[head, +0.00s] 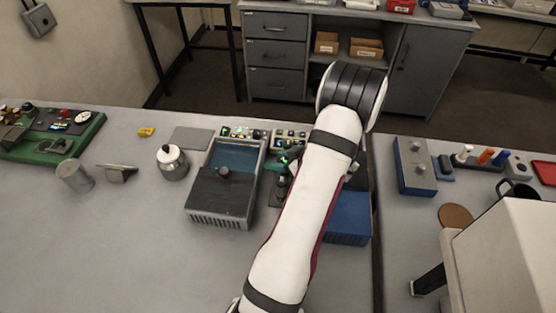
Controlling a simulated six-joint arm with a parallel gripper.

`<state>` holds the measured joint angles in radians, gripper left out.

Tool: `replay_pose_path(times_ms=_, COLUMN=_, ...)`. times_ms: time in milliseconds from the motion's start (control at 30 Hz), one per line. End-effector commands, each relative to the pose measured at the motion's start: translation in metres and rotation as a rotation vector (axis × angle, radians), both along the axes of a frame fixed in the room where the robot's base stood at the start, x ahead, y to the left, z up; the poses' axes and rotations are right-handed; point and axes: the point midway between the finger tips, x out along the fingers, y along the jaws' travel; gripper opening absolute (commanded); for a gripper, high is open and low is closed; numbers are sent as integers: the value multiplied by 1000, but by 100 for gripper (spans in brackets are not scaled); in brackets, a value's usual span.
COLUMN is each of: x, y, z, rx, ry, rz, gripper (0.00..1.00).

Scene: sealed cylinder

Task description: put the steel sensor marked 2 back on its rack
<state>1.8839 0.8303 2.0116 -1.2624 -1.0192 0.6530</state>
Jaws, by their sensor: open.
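I cannot pick out a steel sensor marked 2; no number is readable at this size. A small steel pot-like vessel with a black knob (173,162) stands upright on the bench, and a plain grey cylinder (75,175) is further left. A rack for the sensor cannot be told for sure; a panel with small green lights (243,132) and a dark and green device (283,165) are beside my arm. My white arm crosses the middle of the view and hides part of the bench. My gripper is not visible, apparently hidden behind the arm.
A dark box with a blue inside (235,157) and a knobbed cover stands left of my arm. A blue box (348,218) is right of it. A green board (52,135) lies far left. A white casing (505,255) fills the lower right. The front left bench is clear.

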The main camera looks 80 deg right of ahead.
Motion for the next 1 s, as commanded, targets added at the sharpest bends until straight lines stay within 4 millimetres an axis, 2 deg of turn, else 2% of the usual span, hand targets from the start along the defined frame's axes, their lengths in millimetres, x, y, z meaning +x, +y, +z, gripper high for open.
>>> replay_pose_path(times_ms=300, x=-54, y=34, z=49, rx=-4, ry=2, rz=-6, gripper=51)
replay_pose_path(times_ms=500, x=-77, y=50, z=70, rx=-1, ry=0, rz=-3, gripper=51)
replay_pose_path(times_ms=1000, x=-80, y=53, z=73, rx=1, ry=0, rz=1, gripper=51)
